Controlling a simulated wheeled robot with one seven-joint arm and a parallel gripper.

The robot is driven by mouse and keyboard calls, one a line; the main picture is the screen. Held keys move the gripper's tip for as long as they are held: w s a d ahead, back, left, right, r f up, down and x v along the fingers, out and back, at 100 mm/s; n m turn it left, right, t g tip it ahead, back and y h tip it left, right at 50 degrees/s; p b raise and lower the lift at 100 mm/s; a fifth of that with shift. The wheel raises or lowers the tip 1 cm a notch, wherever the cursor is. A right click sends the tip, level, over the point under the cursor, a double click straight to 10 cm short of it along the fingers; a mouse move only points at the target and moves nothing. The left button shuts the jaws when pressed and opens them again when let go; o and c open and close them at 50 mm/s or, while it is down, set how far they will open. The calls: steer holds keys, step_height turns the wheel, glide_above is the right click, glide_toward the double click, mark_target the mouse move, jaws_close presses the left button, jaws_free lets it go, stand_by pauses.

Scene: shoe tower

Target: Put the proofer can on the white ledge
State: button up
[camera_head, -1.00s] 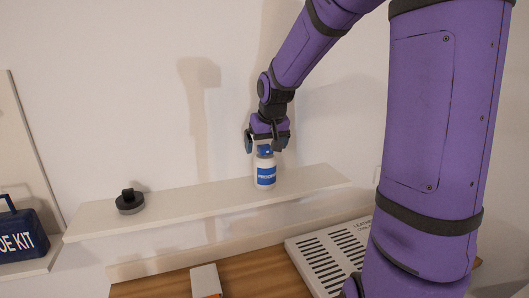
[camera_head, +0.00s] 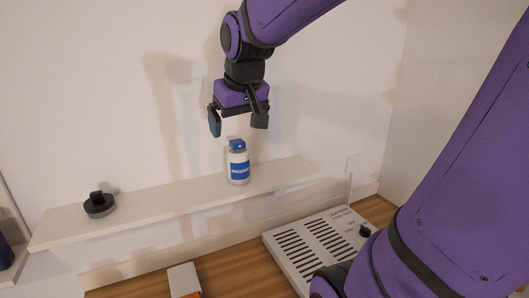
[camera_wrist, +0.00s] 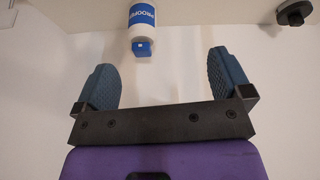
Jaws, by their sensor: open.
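The proofer can (camera_head: 238,168) is a white bottle with a blue label and a blue cap. It stands upright on the white ledge (camera_head: 180,200), right of the ledge's middle. My gripper (camera_head: 238,124) is open and empty, above the can and apart from it. In the wrist view the can (camera_wrist: 142,22) shows beyond the gap between the open fingers (camera_wrist: 165,78), its cap toward my gripper. Nothing of the can is covered.
A dark round object with a knob (camera_head: 99,205) sits on the ledge's left part. Below, a wooden surface (camera_head: 225,268) bears a slotted grey-white unit (camera_head: 318,245) and a white and orange box (camera_head: 184,279). A dark blue case edge (camera_head: 5,252) shows at far left.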

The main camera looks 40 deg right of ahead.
steer(key=s+a+f+n+y, duration=0.1)
steer(key=s+a, duration=0.3)
steer(key=s, duration=0.9)
steer(key=shift+s+a+f+n+t, duration=0.15)
steer(key=shift+s+f+n+t, duration=0.2)
steer(key=shift+f, duration=0.2)
